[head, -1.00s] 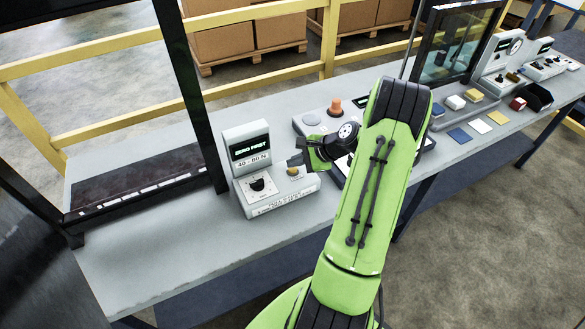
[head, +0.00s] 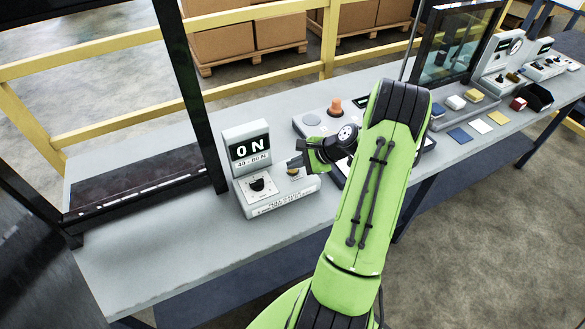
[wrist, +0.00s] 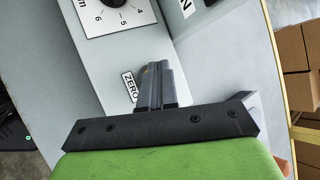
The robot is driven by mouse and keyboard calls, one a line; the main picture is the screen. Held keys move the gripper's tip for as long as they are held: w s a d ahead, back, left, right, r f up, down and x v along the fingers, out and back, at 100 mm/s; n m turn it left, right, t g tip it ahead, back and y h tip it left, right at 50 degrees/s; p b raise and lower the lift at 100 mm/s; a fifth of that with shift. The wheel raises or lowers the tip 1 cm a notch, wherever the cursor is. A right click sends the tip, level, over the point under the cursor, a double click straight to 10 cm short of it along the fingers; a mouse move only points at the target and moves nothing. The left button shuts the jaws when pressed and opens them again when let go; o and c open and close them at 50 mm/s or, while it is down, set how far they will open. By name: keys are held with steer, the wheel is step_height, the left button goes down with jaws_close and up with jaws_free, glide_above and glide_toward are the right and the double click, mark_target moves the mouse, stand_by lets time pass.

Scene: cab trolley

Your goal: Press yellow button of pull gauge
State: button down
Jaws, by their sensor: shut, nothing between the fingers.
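The pull gauge (head: 268,193) is a light grey unit on the table at the middle left of the head view. Its display (head: 249,147) reads "0 N", with "40 - 80 N" printed below. A black knob (head: 257,184) sits on its front, also seen at the top of the wrist view (wrist: 115,3). The yellow button (head: 293,170) is at the gauge's right, mostly hidden by my gripper (head: 297,163). In the wrist view my gripper (wrist: 158,68) is shut and its fingertips are over the button, beside the "ZERO" label (wrist: 130,87). I cannot tell whether they touch it.
A dark frame post (head: 190,95) stands left of the gauge. A unit with an orange knob (head: 335,106) is just behind my gripper. Coloured blocks and cards lie farther right. The table (head: 150,255) in front of the gauge is clear.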

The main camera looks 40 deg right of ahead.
mark_target(295, 171)
stand_by(0.4)
steer(key=shift+r+p, duration=0.85)
steer(key=shift+p, duration=0.05)
steer(key=shift+r, duration=0.1)
step_height(295, 171, up, 5)
steer(key=p, duration=0.4)
steer(key=shift+p, duration=0.35)
